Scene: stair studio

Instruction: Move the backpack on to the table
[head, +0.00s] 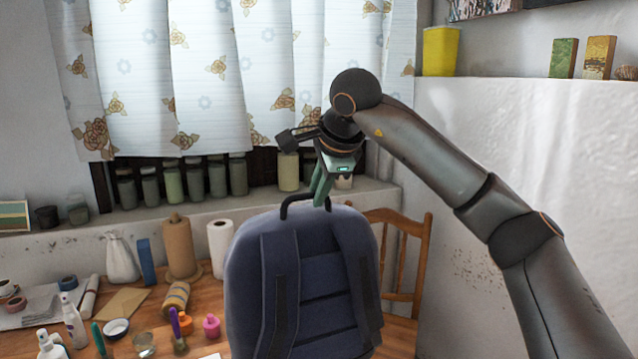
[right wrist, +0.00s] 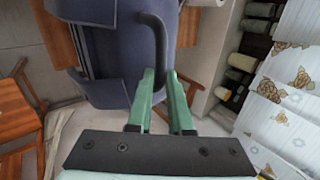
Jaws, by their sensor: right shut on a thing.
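A dark blue backpack (head: 303,283) hangs upright in the middle of the head view, its shoulder straps toward me. My right gripper (head: 322,196) is above it, shut on the black top handle. In the right wrist view the green fingers (right wrist: 164,98) are around the handle (right wrist: 158,45), with the backpack (right wrist: 112,50) beyond. The wooden table (head: 145,310) is at the lower left in the head view, partly behind the backpack. The backpack's bottom is cut off by the frame, so I cannot tell what is under it. My left gripper is not in view.
Bottles (head: 72,322), tape rolls, a brown paper roll (head: 178,248) and a white roll (head: 221,247) crowd the table. A wooden chair (head: 403,260) stands behind the backpack at right. Jars line the windowsill (head: 150,218). A white wall (head: 500,140) bounds the right.

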